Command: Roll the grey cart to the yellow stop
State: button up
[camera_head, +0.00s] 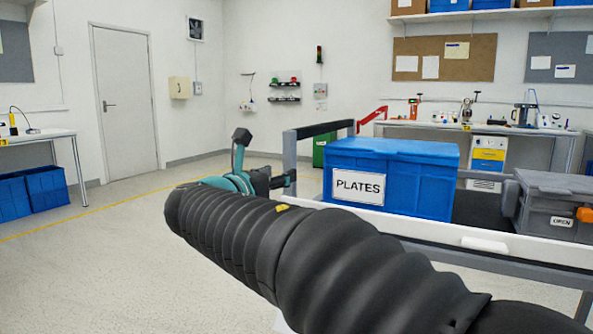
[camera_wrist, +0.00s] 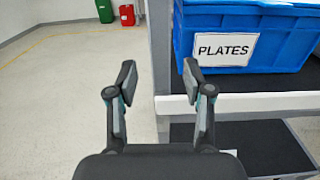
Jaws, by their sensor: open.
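The grey cart (camera_head: 290,155) stands to the right in the head view, with an upright end frame at its left end and a pale side rail. In the wrist view, its rail (camera_wrist: 235,103) and a grey post show close ahead. My gripper (camera_wrist: 158,82) is open and empty. Its two fingers appear on either side of the post in the wrist view; I cannot tell how far the post is from them. In the head view my black-sleeved arm hides much of the cart's lower part. I cannot make out a yellow stop in either view.
A blue PLATES box (camera_head: 395,175) and a grey lidded box (camera_head: 555,205) ride on the cart. A yellow floor line (camera_head: 95,213) runs across clear floor at left. A green bin (camera_wrist: 105,10) and red bin (camera_wrist: 127,15) stand beyond. Benches line the walls.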

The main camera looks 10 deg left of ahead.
jog(key=x, duration=0.6)
grip_shut()
